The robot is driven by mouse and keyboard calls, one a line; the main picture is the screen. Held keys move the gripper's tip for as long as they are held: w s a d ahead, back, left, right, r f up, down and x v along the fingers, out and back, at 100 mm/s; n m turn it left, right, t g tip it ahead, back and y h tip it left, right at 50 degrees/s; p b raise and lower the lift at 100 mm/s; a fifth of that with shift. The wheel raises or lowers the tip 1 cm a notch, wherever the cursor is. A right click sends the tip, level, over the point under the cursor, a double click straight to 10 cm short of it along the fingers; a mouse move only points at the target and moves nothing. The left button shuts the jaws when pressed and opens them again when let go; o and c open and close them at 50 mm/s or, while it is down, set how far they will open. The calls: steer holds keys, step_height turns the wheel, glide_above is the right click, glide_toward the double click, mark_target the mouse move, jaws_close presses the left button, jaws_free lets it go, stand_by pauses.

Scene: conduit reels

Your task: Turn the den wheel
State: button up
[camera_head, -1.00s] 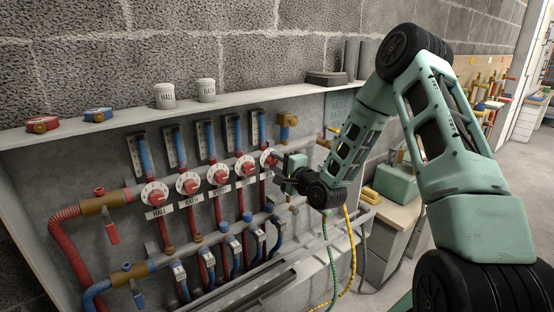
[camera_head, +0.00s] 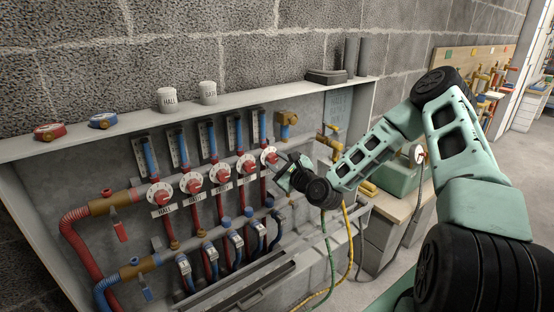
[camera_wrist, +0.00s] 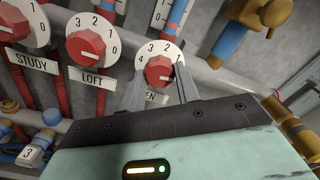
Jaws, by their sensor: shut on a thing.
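The den wheel is a red knob on a white numbered dial; in the wrist view the den wheel (camera_wrist: 158,72) has a label below it, partly hidden, that shows "EN". It is the rightmost of the row of wheels in the head view (camera_head: 269,157). My gripper (camera_wrist: 160,82) has one finger on each side of the red knob and is shut on it. In the head view my gripper (camera_head: 280,170) reaches the wheel from the right. The fingers cover parts of the dial's lower edge.
The loft wheel (camera_wrist: 88,46) and the study wheel (camera_wrist: 12,28) sit to the left in the wrist view. A brass fitting (camera_head: 286,120) is just above right of the den wheel. Green and yellow hoses (camera_head: 349,240) hang below my wrist. White cups (camera_head: 172,99) stand on the shelf.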

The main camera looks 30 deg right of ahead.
steer(key=shift+m, duration=0.7)
steer(key=o, duration=1)
steer(key=shift+s+d+p, duration=0.15)
steer(key=shift+s+p, duration=0.95)
steer(key=shift+s, duration=3.3)
steer(key=shift+s+d+p, duration=0.15)
steer(key=shift+s+p, duration=0.9)
steer(key=shift+s, duration=3.3)
